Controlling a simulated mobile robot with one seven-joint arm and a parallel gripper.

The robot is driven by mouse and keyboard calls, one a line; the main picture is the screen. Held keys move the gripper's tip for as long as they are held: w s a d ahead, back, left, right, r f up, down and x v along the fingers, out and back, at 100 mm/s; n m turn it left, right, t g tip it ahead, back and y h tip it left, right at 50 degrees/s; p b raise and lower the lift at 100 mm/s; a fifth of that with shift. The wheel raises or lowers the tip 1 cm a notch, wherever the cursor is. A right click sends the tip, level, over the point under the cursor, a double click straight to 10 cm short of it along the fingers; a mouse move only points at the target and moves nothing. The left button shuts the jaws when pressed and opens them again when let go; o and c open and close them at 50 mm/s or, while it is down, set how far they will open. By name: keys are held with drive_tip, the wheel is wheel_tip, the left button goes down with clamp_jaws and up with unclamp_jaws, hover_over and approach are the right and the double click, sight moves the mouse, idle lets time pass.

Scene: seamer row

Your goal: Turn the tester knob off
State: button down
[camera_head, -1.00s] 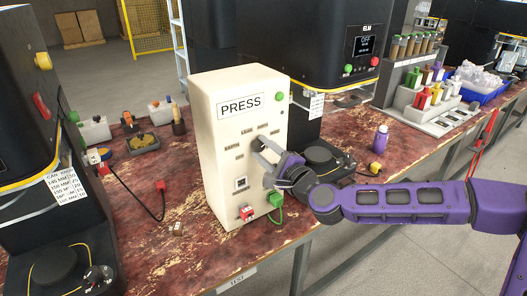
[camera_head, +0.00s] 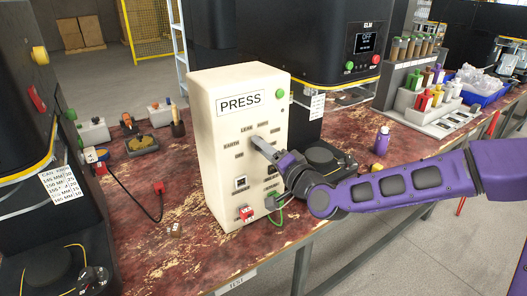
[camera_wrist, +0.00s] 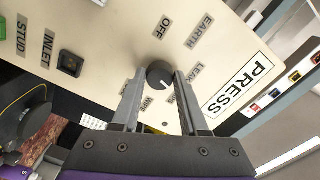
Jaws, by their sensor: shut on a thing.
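The cream tester box (camera_head: 215,150), marked PRESS, stands upright on the bench. Its round dark knob (camera_wrist: 160,74) sits between my two fingertips in the wrist view, with a small white mark on its face. Printed labels surround the knob; the OFF label (camera_wrist: 162,27) lies above it in that view. My gripper (camera_wrist: 160,80) is shut on the knob, one finger on each side. In the head view my gripper (camera_head: 257,142) reaches the box's front from the right and hides most of the knob.
A black round-topped unit (camera_head: 325,160) is close to my gripper. A purple bottle (camera_head: 381,140) stands farther right.

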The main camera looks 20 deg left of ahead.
drive_tip(key=n+b, duration=0.1)
drive_tip(key=n, duration=2.6)
drive_tip(key=shift+w+r, duration=0.1)
drive_tip(key=shift+n, duration=0.4)
drive_tip(key=shift+c, duration=2.2)
unclamp_jaws()
drive_tip(key=shift+d, duration=0.1)
